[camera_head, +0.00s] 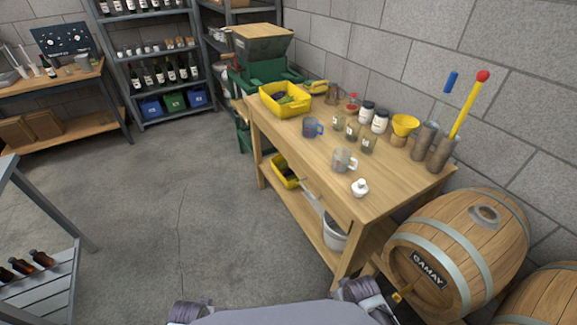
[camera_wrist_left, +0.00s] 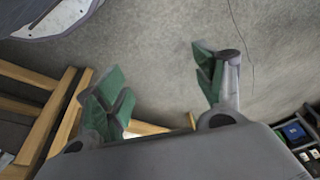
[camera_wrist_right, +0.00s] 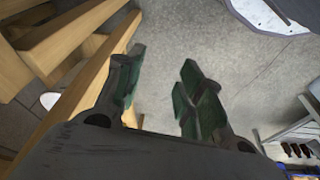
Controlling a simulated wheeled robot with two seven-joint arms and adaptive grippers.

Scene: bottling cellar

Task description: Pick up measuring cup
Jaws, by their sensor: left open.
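A clear measuring cup with reddish markings (camera_head: 344,160) stands upright near the front edge of the wooden workbench (camera_head: 385,185). Neither gripper shows in the head view. My left gripper (camera_wrist_left: 165,75) is open and empty in the left wrist view, over bare floor beside some wooden framing. My right gripper (camera_wrist_right: 163,65) is open and empty in the right wrist view, next to wooden beams. Neither wrist view shows a cup.
A white-lidded item (camera_head: 360,187) sits in front of the nearer cup. Jars (camera_head: 379,121), a yellow funnel (camera_head: 404,125) and metal cylinders (camera_head: 441,153) stand behind. A yellow bin (camera_head: 285,99) is at the far end.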

